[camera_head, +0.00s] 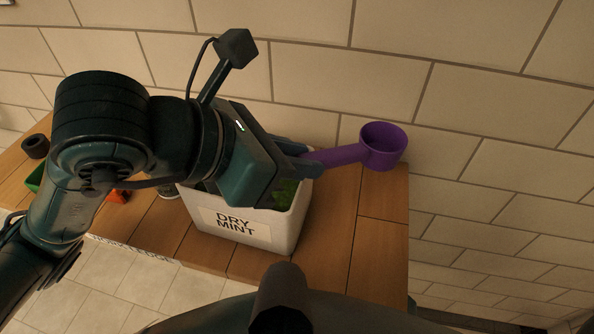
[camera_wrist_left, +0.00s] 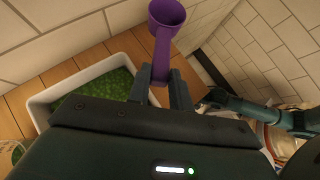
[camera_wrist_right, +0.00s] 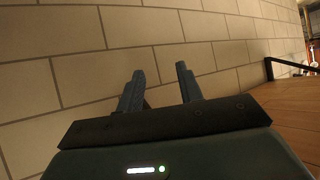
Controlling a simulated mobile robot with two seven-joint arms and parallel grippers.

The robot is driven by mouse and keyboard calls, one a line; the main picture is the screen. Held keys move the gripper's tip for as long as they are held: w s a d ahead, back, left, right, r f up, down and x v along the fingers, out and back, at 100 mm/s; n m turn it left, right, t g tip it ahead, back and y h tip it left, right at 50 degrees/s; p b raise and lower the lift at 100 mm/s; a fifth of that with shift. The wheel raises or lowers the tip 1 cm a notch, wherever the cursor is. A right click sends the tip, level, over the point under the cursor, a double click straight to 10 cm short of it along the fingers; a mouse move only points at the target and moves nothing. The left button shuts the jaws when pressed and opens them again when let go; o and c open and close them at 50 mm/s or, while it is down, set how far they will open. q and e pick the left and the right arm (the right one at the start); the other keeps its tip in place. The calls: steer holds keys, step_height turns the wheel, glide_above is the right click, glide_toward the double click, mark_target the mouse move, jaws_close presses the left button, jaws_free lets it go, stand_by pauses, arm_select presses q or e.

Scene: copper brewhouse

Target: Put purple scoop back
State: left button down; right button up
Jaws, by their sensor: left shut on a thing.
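The purple scoop (camera_head: 376,148) has a round cup and a straight handle. My left gripper (camera_head: 300,153) is shut on the end of its handle, and the cup points away to the right, above the table. In the left wrist view the scoop (camera_wrist_left: 165,25) stands out from between the fingertips (camera_wrist_left: 162,82). A white bin (camera_head: 250,232) labelled DRY MINT stands on the table below my left gripper. Green mint (camera_wrist_left: 95,95) lies inside it. My right gripper (camera_wrist_right: 160,85) is open and empty, facing a tiled wall.
The wooden table (camera_head: 380,225) has free room right of the bin, up to its right edge. A tiled wall (camera_head: 470,110) runs behind. A dark round object (camera_head: 36,146), a green item (camera_head: 36,178) and an orange item (camera_head: 118,197) are at the left.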

arm_select(q)
step_height(320, 180, down, 3)
arm_select(e)
steer(key=shift+r, duration=0.15)
